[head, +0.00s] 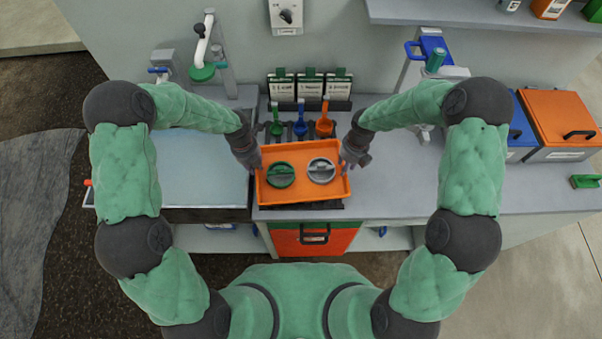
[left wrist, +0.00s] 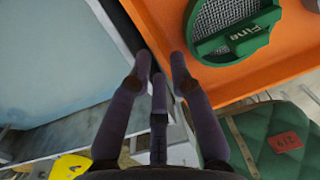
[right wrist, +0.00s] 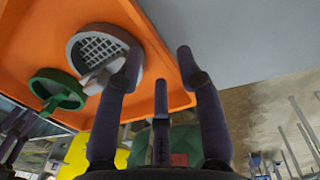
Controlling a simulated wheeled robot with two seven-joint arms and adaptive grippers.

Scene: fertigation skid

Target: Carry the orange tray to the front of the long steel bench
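The orange tray (head: 264,198) is a shallow rectangle at the middle of the steel bench (head: 470,190), turned slightly. In it lie a green round strainer (head: 281,175), marked "Fine" in the left wrist view (left wrist: 235,30), and a grey round strainer (head: 321,170). My left gripper (left wrist: 160,60) straddles the tray's left wall, fingers close on both sides of it. My right gripper (right wrist: 160,55) straddles the right wall; its inner finger is over the tray beside the grey strainer, with a gap to the wall. I cannot tell whether the tray touches the bench.
Green, blue and orange handled tools (head: 301,122) stand just behind the tray, before several labelled boxes (head: 310,87). A pale basin (head: 200,180) is left of it. Blue and orange bins (head: 558,117) stand at the right. Bench right of the tray is clear.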

